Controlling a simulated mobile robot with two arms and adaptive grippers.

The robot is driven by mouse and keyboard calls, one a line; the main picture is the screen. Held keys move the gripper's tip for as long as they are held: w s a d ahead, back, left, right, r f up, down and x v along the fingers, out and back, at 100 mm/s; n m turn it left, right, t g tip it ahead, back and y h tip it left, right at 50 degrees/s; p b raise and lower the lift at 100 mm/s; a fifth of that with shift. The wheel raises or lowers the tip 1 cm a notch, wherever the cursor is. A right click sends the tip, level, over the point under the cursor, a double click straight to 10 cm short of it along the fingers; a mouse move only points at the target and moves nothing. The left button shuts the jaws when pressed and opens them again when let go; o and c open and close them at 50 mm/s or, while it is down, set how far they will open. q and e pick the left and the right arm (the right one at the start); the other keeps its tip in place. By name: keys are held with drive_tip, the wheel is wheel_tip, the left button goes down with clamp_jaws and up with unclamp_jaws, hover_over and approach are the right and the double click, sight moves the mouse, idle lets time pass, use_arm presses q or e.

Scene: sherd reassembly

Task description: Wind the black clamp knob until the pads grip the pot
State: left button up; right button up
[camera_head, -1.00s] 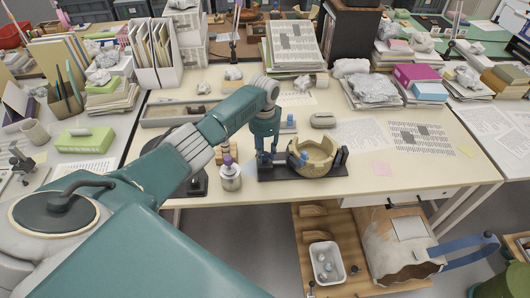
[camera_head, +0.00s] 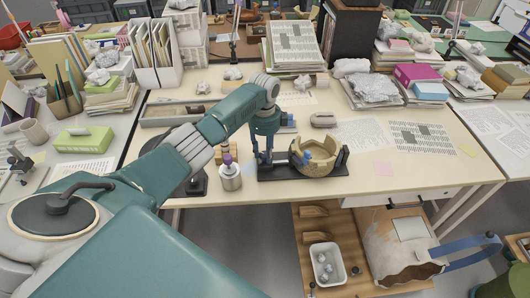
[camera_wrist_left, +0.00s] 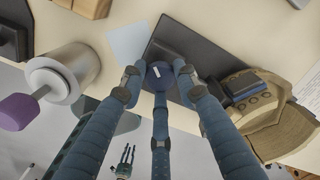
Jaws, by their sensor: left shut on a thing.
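The tan, broken-rimmed pot (camera_head: 322,166) sits in the black clamp (camera_head: 280,174) on the table, with a blue piece (camera_head: 307,156) at its left side. My left gripper (camera_head: 263,158) points down over the clamp's left end, left of the pot. In the left wrist view its fingers (camera_wrist_left: 160,78) are closed around the dark round knob (camera_wrist_left: 158,70), which bears a white mark. The pot (camera_wrist_left: 275,125) shows at right there, beside the dark clamp base (camera_wrist_left: 182,48). Whether both pads touch the pot is hidden.
A grey oval object (camera_head: 323,120) and printed sheets (camera_head: 420,138) lie behind and right. The table's front edge is near the clamp; a white tub (camera_head: 327,262) sits on a lower shelf.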

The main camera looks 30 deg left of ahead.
sight(262, 154)
use_arm(q)
drive_tip(key=shift+s+a+f+m, duration=0.1)
drive_tip(key=shift+s+a+m, duration=0.15)
drive_tip(key=shift+m, duration=0.25)
drive_tip(key=shift+w+a, duration=0.1)
drive_tip(key=o, duration=1.2)
drive_tip(key=shift+a, duration=0.1)
drive_tip(key=shift+c, duration=0.2)
drive_tip(key=shift+w, duration=0.1)
drive_tip(key=shift+r, duration=0.3)
wheel_tip(262, 154, up, 12)
drive_tip(key=shift+f, duration=0.25)
